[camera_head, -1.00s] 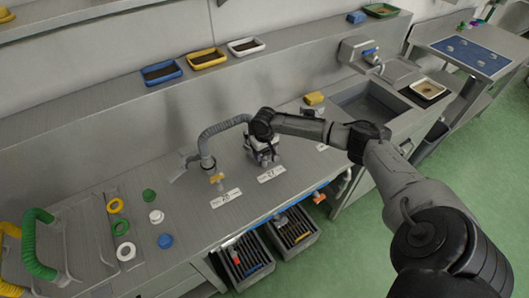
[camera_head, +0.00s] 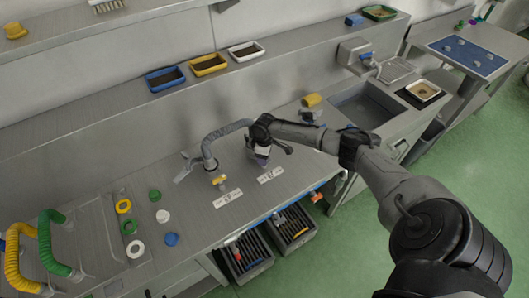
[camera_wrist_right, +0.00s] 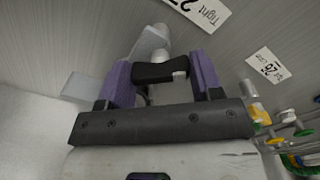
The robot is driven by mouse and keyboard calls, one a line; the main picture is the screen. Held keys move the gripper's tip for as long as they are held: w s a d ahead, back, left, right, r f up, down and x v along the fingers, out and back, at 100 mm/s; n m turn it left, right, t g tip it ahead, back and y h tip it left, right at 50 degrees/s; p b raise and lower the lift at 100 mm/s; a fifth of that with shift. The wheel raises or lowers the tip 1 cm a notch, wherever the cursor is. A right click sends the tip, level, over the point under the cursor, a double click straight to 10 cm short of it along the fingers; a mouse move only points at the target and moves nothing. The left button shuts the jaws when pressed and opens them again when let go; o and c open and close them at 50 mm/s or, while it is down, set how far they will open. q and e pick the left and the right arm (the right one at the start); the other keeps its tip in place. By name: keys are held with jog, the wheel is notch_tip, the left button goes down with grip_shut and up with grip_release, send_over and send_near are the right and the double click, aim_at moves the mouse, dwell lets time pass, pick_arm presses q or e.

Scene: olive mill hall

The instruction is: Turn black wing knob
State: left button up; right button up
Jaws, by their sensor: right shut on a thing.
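The black wing knob (camera_wrist_right: 160,72) lies between the two purple fingers of my right gripper (camera_wrist_right: 162,80) in the right wrist view. The fingers are shut on its ends, and a pale metal fitting shows behind it. In the head view my right gripper (camera_head: 262,158) is low over the bench behind a white label (camera_head: 271,175); the knob cannot be made out there. The same label, reading "Tight" (camera_wrist_right: 202,10), shows at the top of the wrist view. My left gripper is not in view.
A grey hose (camera_head: 226,131) curves close left of my right gripper. A yellow knob (camera_head: 218,180) stands by another label (camera_head: 228,198). Coloured rings and caps lie on the bench further left. Slotted bins (camera_head: 290,228) stand below the front edge.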

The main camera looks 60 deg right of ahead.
jog(key=n, duration=0.2)
jog(key=shift+n+p, duration=0.3)
jog(key=shift+n, duration=0.1)
jog(key=n, duration=0.3)
jog(key=shift+n, duration=0.3)
jog(key=n, duration=0.2)
jog(key=shift+n, duration=0.4)
jog(key=n, duration=0.3)
jog(key=shift+w+n, duration=0.1)
jog(key=shift+n, duration=0.2)
jog(key=n+b, duration=0.1)
jog(key=n, duration=0.3)
jog(key=shift+n, duration=0.3)
jog(key=n+b, duration=0.1)
jog(key=n, duration=0.3)
jog(key=shift+r+n, duration=0.1)
jog(key=shift+n, duration=1.1)
jog(key=shift+n+b, duration=0.3)
jog(key=shift+n, duration=0.1)
